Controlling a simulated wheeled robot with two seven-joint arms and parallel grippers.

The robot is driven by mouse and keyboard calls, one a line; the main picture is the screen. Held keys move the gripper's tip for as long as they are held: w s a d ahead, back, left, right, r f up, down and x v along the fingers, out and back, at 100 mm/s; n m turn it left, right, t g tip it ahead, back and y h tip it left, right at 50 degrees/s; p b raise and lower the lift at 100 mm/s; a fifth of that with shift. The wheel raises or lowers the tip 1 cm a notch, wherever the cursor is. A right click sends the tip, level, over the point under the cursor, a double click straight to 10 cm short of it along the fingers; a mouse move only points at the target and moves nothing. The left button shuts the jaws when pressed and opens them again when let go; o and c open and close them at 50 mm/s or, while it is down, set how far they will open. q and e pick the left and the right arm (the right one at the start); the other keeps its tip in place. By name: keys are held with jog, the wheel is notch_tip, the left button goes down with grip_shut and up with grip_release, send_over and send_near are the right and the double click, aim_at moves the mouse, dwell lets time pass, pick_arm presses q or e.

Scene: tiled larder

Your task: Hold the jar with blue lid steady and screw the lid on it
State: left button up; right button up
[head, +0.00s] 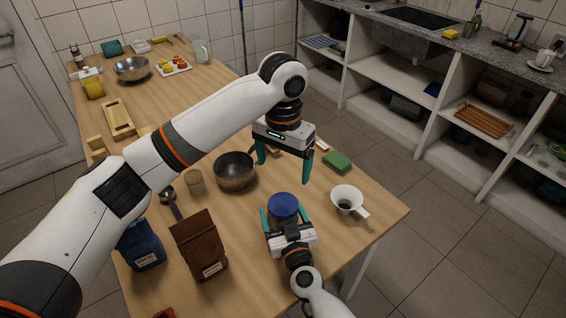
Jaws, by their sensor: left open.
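The jar's round blue lid (284,204) shows near the front right of the wooden table. The jar body under it is mostly hidden by the lid and my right gripper. My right gripper (285,214) reaches in from the front, low down, with one teal finger on each side of the jar. Whether its fingers touch the jar I cannot tell. My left gripper (284,166) is open and empty, pointing down above the table, higher than the lid and behind it in the picture.
A white funnel-like cup (347,200) stands right of the jar and a green sponge (337,162) behind it. The table's right edge is near.

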jog(key=shift+o, duration=1.2)
jog(key=v, duration=1.2)
